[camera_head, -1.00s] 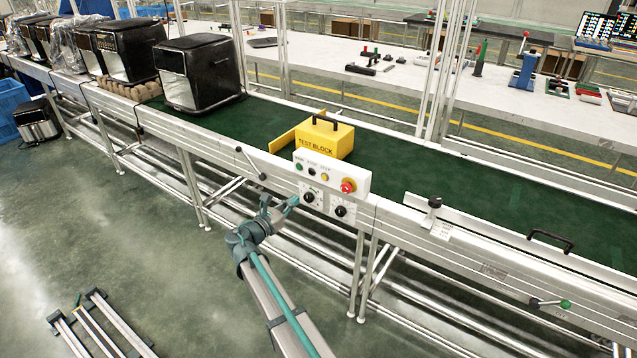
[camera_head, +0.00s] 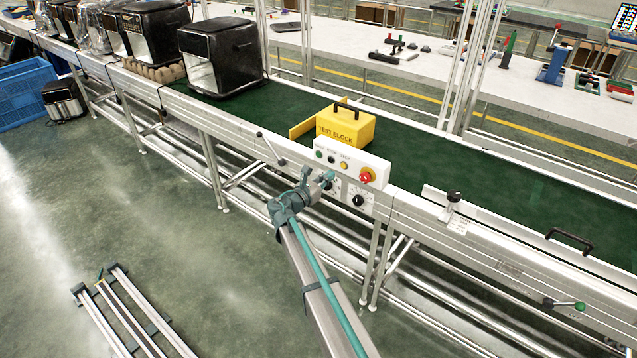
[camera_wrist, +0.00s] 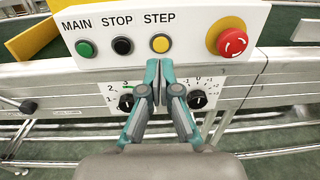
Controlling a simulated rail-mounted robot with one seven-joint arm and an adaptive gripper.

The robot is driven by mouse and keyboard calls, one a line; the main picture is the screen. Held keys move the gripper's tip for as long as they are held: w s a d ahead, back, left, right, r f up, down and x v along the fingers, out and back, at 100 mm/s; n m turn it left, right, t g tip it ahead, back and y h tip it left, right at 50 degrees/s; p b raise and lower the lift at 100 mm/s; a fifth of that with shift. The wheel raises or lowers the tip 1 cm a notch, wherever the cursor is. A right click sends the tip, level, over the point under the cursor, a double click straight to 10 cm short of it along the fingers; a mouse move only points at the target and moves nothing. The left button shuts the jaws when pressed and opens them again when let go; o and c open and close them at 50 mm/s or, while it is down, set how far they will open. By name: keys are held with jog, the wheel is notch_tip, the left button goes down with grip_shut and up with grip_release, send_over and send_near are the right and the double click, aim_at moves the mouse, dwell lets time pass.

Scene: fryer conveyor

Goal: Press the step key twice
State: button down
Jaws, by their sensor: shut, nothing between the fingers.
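The step key is a yellow round button (camera_wrist: 160,43) under the word STEP on the white control panel (camera_wrist: 190,22) in the wrist view. It also shows in the head view (camera_head: 344,166). My gripper (camera_wrist: 160,66) is shut and empty, its fingertips together just below the yellow button in the wrist picture. I cannot tell how far they are from the panel face. In the head view my gripper (camera_head: 328,178) is in front of the panel's lower edge and covers part of the dial plate.
Left of STEP are the green MAIN button (camera_wrist: 86,48) and black STOP button (camera_wrist: 122,46). A red emergency stop (camera_wrist: 232,41) is at the right. Two black dials (camera_wrist: 197,99) sit below. A yellow test block (camera_head: 345,127) stands on the green belt behind the panel.

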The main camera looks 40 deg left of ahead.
aim_at(343, 166)
jog(key=shift+w+a+f+p, duration=0.1)
jog(key=shift+w+p, duration=0.15)
jog(key=shift+w, duration=1.1)
jog(key=shift+w+a+p, duration=0.1)
jog(key=shift+w+p, duration=0.15)
jog(key=shift+w, duration=1.1)
